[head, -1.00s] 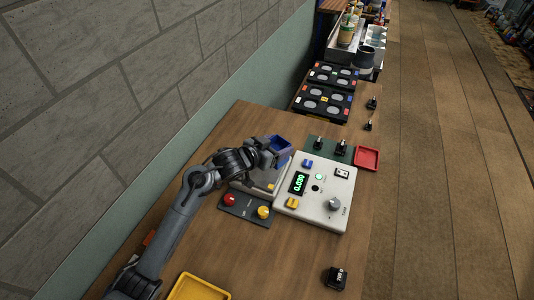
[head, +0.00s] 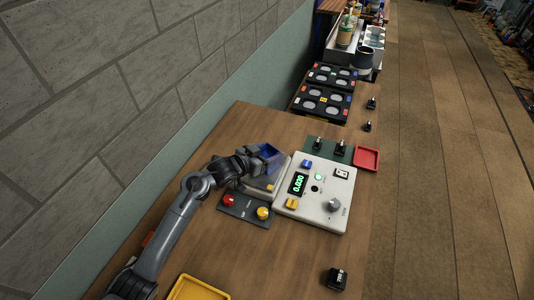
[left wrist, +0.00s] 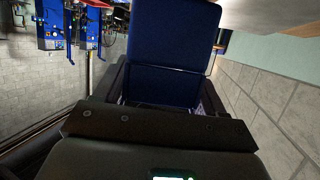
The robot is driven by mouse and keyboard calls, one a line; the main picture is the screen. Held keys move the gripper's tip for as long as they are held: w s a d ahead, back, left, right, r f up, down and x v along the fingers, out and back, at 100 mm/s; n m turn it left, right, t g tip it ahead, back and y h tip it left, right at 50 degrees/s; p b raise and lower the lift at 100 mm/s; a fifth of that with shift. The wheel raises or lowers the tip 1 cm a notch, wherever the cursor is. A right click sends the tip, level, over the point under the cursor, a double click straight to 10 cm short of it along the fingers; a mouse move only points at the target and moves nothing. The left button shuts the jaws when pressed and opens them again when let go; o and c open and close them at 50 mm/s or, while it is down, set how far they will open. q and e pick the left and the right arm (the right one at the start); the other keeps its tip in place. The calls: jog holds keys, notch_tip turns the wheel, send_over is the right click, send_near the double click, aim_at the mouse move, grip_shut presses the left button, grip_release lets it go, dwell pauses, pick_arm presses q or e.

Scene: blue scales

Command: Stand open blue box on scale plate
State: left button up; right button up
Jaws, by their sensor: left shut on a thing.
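The open blue box (head: 268,152) is held by my left gripper (head: 262,158), above the scale plate (head: 258,188). In the left wrist view the box (left wrist: 165,85) sits between the fingers of my left gripper (left wrist: 160,100), with a blue panel standing out beyond it. The grey scale (head: 317,195) stands to the right of the plate, its green display (head: 298,183) appearing to read 0.030. The gripper and box hide part of the plate. I cannot tell whether the box touches it. My right gripper is not in view.
A dark panel with a red and a yellow button (head: 245,207) lies in front of the plate. A red tray (head: 366,158) and small black weights stand to the right. A yellow tray (head: 197,290) lies at the front. The wall is close on the left.

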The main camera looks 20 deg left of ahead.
pick_arm(q)
jog(key=shift+f, duration=0.1)
jog(key=o, duration=1)
jog(key=shift+o, duration=0.2)
jog(key=p+v, duration=0.1)
jog(key=v, duration=1.1)
jog(key=shift+s, duration=0.1)
